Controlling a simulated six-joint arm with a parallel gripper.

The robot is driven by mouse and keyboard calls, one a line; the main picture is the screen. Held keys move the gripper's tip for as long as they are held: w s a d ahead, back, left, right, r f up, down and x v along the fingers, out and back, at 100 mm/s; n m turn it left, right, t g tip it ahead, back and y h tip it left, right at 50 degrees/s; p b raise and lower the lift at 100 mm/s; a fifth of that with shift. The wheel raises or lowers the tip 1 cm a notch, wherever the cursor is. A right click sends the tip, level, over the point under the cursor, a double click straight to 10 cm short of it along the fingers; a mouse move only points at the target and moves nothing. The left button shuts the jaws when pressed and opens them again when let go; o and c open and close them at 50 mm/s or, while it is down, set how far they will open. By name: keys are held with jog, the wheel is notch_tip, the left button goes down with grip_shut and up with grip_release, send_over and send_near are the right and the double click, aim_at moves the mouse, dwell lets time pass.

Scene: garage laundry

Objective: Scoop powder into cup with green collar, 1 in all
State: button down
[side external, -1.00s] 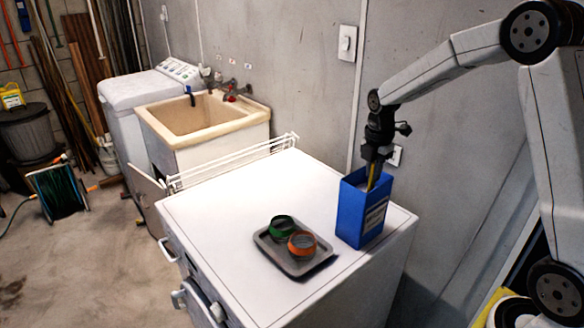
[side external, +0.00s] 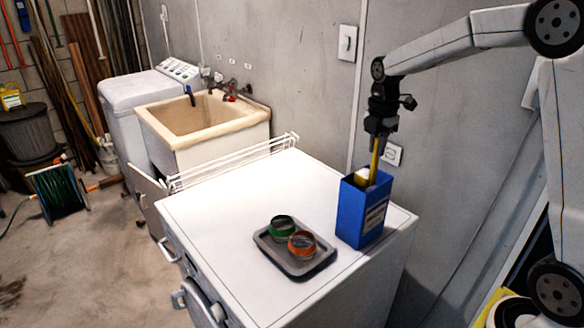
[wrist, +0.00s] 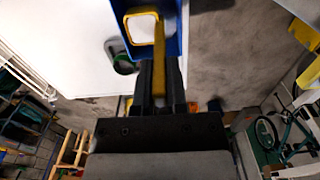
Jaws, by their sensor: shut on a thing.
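My gripper (side external: 378,132) is shut on the upright handle of a yellow scoop (side external: 375,160). The scoop's head is at the mouth of the blue powder box (side external: 360,217), partly behind its rim. In the wrist view the scoop (wrist: 159,45) has a yellow-rimmed head with white inside, which looks like powder, over the blue box (wrist: 172,10). The cup with the green collar (side external: 282,227) stands on a grey tray (side external: 292,270), left of the box. The cup with the orange collar (side external: 302,244) stands beside it on the same tray. Both cups' insides are too small to judge.
The tray and box stand on a white appliance top (side external: 215,205), clear toward the left and back. A white wire rack (side external: 235,162) runs along its far left edge. A beige sink (side external: 205,120) stands beyond. The grey wall is close behind the box.

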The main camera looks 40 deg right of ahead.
jog(key=shift+r, duration=3.5)
jog(key=shift+r, duration=0.35)
notch_tip(320, 180, up, 5)
jog(key=w+a+n, duration=0.7)
jog(key=w+a, duration=0.5)
jog(key=a, duration=0.3)
notch_tip(320, 180, down, 16)
jog(key=shift+d+f, duration=0.15)
jog(key=shift+s+a+f, duration=0.1)
jog(key=shift+a, duration=0.1)
